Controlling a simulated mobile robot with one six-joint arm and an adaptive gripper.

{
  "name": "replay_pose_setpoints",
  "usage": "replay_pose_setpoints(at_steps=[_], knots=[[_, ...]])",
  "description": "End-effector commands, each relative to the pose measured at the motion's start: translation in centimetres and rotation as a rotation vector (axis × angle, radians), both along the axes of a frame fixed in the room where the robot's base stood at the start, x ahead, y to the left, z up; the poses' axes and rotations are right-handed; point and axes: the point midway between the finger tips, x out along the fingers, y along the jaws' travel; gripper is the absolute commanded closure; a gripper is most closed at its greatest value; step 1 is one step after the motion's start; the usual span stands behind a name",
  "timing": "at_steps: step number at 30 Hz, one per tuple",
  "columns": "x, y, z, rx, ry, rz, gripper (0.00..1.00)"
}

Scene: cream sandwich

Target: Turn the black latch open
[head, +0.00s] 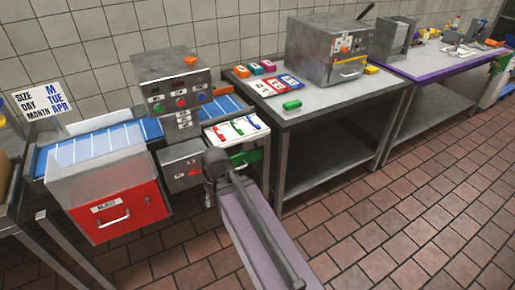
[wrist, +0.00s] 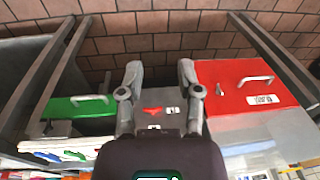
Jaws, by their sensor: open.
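My gripper (wrist: 160,76) is open and empty in the wrist view, its two grey fingers spread apart. Beyond them is a grey cabinet front with a red mark (wrist: 153,111), between a green drawer (wrist: 88,106) and a red reject bin (wrist: 233,75). In the head view the same grey cabinet (head: 181,163) sits under the control box, just left of my arm's end. I cannot clearly make out the black latch; part of the cabinet front is hidden behind my gripper in the wrist view.
The red bin (head: 120,212) juts forward at left, below a blue conveyor (head: 95,145). A tray of coloured pens (head: 236,130) lies above the green drawer (head: 243,158). A table (head: 325,98) at right holds a steel machine (head: 325,48). The tiled floor is clear.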

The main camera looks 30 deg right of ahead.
Motion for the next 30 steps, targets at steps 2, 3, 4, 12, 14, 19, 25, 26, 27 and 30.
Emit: replay_pose_setpoints(at_steps=[2,3,4,12,14,19,25,26,27,30], knots=[[1.0,-0.3,-1.8,0.053,-0.047,0.026,0.54],[1.6,-0.5,-2.4,0.083,-0.078,0.042,0.54],[2.1,-0.6,-2.8,0.104,-0.103,0.055,0.54],[6.4,-2.8,-5.3,0.273,-0.382,0.143,0.54],[7.3,-3.5,-5.7,0.296,-0.451,0.155,0.54],[9.7,-6.3,-6.4,0.335,-0.655,0.167,0.54],[12.0,-10.8,-6.8,0.327,-0.9,0.15,0.54],[12.2,-11.6,-6.9,0.32,-0.936,0.144,0.54],[12.6,-12.7,-6.9,0.309,-0.983,0.134,0.54],[13.2,-15.6,-7.1,0.274,-1.097,0.105,0.54]])
